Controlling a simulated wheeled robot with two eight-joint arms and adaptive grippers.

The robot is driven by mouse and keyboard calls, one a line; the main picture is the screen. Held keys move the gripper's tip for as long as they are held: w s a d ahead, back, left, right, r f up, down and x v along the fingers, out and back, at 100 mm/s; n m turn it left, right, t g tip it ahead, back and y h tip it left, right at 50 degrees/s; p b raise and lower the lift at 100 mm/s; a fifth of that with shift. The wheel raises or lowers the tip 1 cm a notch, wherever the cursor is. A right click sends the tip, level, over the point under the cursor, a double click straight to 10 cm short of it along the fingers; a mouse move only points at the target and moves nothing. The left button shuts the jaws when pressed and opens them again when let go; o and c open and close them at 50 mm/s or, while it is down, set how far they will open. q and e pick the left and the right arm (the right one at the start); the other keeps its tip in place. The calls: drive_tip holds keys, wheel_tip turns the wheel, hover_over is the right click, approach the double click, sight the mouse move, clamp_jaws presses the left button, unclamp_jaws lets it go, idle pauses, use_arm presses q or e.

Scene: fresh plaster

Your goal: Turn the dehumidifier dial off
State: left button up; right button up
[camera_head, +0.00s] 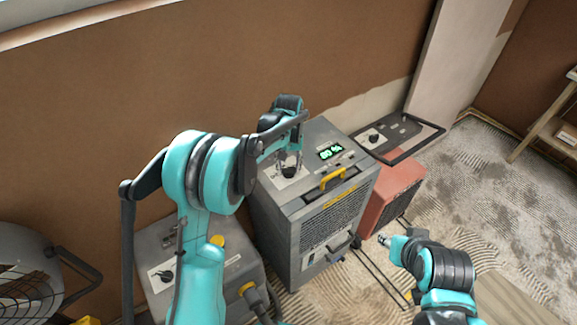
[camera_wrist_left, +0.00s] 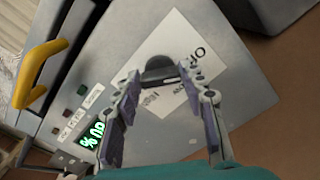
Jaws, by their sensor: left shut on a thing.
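The dehumidifier (camera_head: 318,230) is a grey box with a yellow handle and a lit green display (camera_head: 331,152) on its top panel. Its dark dial (camera_wrist_left: 158,70) sits on a white label plate (camera_wrist_left: 178,45) with partly visible lettering that seems to begin "OF". My left gripper (camera_head: 289,170) reaches down over the plate from the left. In the left wrist view, the left gripper (camera_wrist_left: 158,76) has its fingertips at both sides of the dial, shut on it. The fingers partly hide the dial in the head view. My right gripper (camera_head: 384,240) is low at the right, small and apart from the dehumidifier's top.
A second grey machine (camera_head: 160,255) with a dial stands at the left, by a caged fan (camera_head: 25,290). A red heater-like unit (camera_head: 395,190) stands at the right. The brown wall is close behind. The rough floor (camera_head: 500,210) at right is mostly open.

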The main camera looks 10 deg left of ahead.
sight(289, 168)
use_arm(q)
drive_tip(key=shift+n, duration=0.6)
drive_tip(key=o, duration=1.2)
drive_tip(key=shift+c, duration=0.2)
wheel_tip(289, 168, up, 12)
